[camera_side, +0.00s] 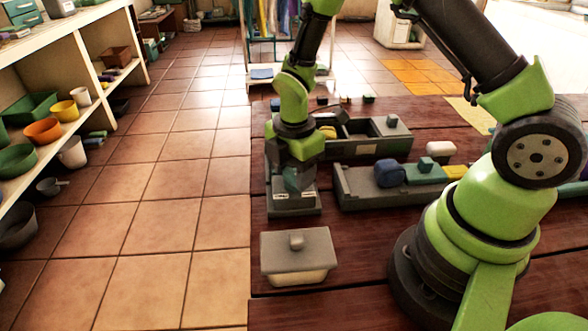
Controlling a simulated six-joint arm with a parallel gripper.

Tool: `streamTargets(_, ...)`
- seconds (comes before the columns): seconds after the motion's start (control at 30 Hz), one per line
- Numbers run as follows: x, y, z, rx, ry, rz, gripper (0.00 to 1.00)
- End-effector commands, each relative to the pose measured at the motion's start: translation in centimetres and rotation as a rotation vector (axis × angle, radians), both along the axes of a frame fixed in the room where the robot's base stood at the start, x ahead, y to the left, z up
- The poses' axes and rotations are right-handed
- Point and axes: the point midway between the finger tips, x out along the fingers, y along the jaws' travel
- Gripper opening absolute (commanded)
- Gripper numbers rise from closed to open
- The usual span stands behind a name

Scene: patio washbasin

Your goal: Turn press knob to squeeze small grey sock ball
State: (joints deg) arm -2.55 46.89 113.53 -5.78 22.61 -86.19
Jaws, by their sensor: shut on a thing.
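My gripper (298,183) points down over a grey box-like press (293,207) near the left edge of the table. It is shut on what looks like the press knob at the top of this press; the fingers hide most of the knob. I cannot make out the small grey sock ball; the inside of the press is hidden by its walls and my gripper.
A lidded grey-and-cream box (296,256) stands in front of the press. To the right, a grey tray (365,200) holds a dark blue roll (390,173) and teal and yellow pieces. A compartmented grey box (365,149) stands behind. Shelves (75,125) line the left.

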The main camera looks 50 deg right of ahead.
Motion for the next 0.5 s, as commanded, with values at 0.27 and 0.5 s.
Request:
streamTargets(0.27, 0.02, 0.02, 0.05, 0.001, -0.001, -0.158, 0.25)
streamTargets(0.5, -0.03, 0.04, 0.05, 0.001, -0.001, -0.378, 0.25)
